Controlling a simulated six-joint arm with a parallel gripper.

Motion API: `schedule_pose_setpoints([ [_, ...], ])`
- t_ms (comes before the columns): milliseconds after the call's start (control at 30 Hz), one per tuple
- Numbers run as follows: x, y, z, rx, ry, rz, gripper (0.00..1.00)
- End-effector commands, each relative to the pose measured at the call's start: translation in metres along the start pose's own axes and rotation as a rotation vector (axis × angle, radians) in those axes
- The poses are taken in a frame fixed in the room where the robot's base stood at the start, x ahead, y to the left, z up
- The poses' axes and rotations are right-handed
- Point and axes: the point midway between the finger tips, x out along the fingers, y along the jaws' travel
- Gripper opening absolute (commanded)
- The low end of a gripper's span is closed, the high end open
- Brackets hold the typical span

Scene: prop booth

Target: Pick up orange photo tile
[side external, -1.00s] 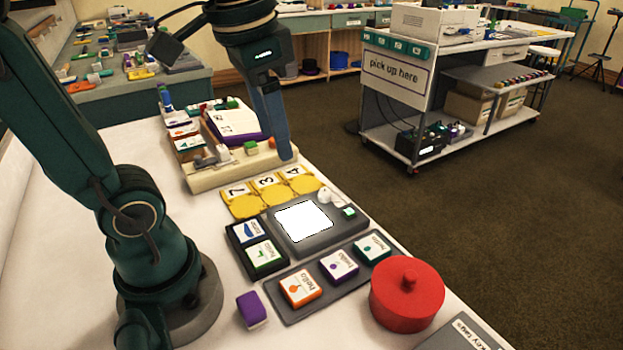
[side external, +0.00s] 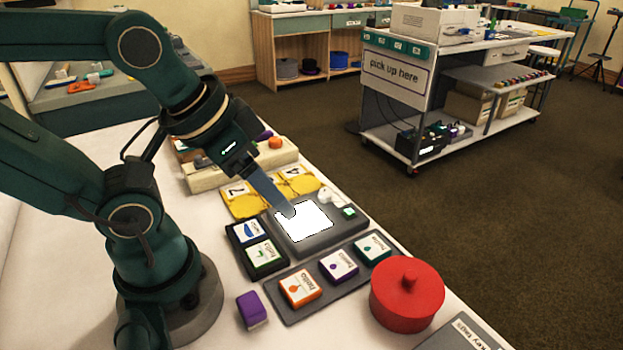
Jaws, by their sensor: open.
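The orange photo tile (side external: 301,288) has a white top label and an orange mark. It lies on the left end of a dark grey tray (side external: 287,313), beside a purple tile (side external: 339,266) and a teal tile (side external: 372,248). My gripper (side external: 288,210) points down and to the right, over or near the white-topped grey pad (side external: 330,238). It is up and to the left of the orange tile in the picture, apart from it. The gripper is open and shows nothing held. The gap between its fingers is hidden from this angle.
A round red lidded pot (side external: 406,297) stands right of the tray. A purple block (side external: 251,309) sits to its left. A dark holder with a blue and a green tile (side external: 264,256) is behind. Yellow number cards (side external: 243,205) lie farther back.

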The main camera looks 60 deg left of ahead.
Motion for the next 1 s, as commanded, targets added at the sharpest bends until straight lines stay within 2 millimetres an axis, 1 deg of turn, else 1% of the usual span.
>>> schedule_pose_setpoints([
  [467, -0.0001, -0.0001, 0.0000, 0.001, -0.001, 0.000, 0.62],
  [533, -0.0001, -0.0001, 0.0000, 0.001, -0.001, 0.000, 0.70],
  [800, -0.0001, -0.0001, 0.0000, 0.004, -0.001, 0.000, 0.70],
  [867, -0.0001, -0.0001, -0.0002, 0.024, 0.000, 0.000, 0.70],
  [933, -0.0002, -0.0001, -0.0014, 0.085, 0.005, -0.001, 0.70],
  [1000, -0.0009, -0.0001, -0.0055, 0.194, 0.020, -0.002, 0.70],
])
